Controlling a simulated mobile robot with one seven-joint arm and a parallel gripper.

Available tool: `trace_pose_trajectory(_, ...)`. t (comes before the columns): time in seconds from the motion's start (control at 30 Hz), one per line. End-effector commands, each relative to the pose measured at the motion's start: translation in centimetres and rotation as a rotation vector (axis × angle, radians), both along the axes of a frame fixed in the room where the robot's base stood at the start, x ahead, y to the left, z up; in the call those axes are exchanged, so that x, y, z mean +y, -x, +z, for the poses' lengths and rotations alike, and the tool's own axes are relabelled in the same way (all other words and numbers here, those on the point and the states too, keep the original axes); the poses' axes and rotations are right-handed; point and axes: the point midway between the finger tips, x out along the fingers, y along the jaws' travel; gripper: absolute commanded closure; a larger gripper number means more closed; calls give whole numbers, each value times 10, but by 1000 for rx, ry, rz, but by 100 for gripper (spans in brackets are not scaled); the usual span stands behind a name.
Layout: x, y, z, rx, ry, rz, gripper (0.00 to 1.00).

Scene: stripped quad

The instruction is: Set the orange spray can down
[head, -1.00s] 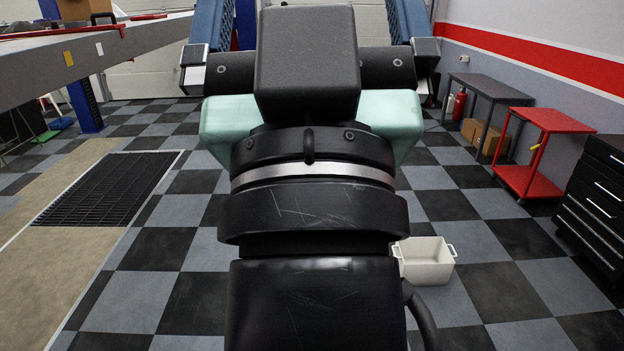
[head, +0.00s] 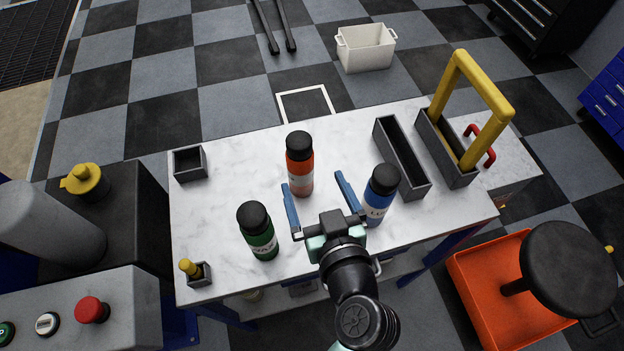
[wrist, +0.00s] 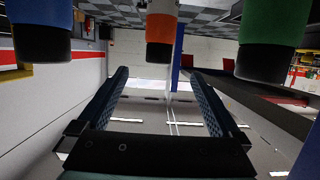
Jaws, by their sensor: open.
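The orange spray can (head: 299,172), with a black cap, stands upright on the white marble-look tabletop (head: 225,210). My gripper (head: 312,180) is open and empty, its two blue fingers pointing toward the can from the table's near side. The can is just beyond the fingertips and a gap shows around it. In the wrist view the picture is upside down: the orange can (wrist: 161,22) hangs from the top edge, between and ahead of the open fingers (wrist: 160,74).
A green bottle (head: 257,232) stands left of my gripper and a blue bottle (head: 379,196) close on its right. A grey tray (head: 403,160), a yellow-handled caddy (head: 447,150) and small grey boxes (head: 188,164) stand around the tabletop. Free tabletop lies left of the orange can.

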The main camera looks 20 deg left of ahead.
Motion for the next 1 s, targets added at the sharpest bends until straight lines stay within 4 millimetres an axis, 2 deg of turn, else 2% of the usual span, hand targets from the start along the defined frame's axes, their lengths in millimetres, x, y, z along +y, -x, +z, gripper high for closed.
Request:
trace_pose_trajectory(0.3, 28, -43, -11, -2, 3, 1, 0)
trace_pose_trajectory(0.67, 41, -62, -20, -2, 3, 0, 0)
trace_pose_trajectory(1.0, 61, -92, -33, -2, 3, 0, 0)
